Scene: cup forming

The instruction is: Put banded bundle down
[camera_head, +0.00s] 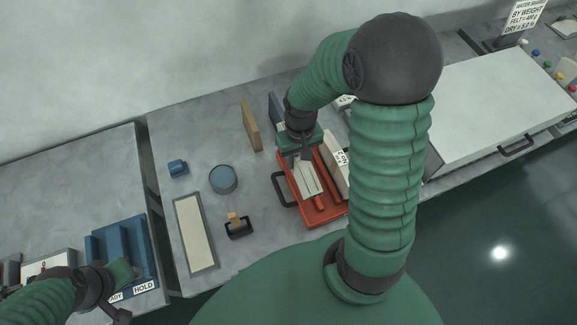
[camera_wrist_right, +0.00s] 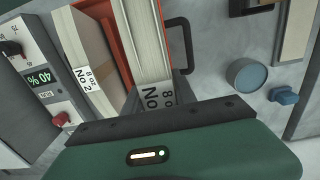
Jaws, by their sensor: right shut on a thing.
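My right gripper (camera_head: 306,156) is above the red tray (camera_head: 322,214), shut on a pale bundle (camera_head: 308,178). In the right wrist view the bundle (camera_wrist_right: 141,40) shows layered edges and a label reading "8 oz No", the rest cut off. It lies over or in the tray (camera_wrist_right: 117,38); I cannot tell whether it touches the tray floor. Any band is not clear.
A black handle (camera_head: 283,190) projects from the tray's left side. Left of it are a round blue-topped dish (camera_head: 222,179), a small blue object (camera_head: 177,167), a pale framed pad (camera_head: 194,233) and a black holder (camera_head: 238,228). A tan board (camera_head: 251,126) stands behind.

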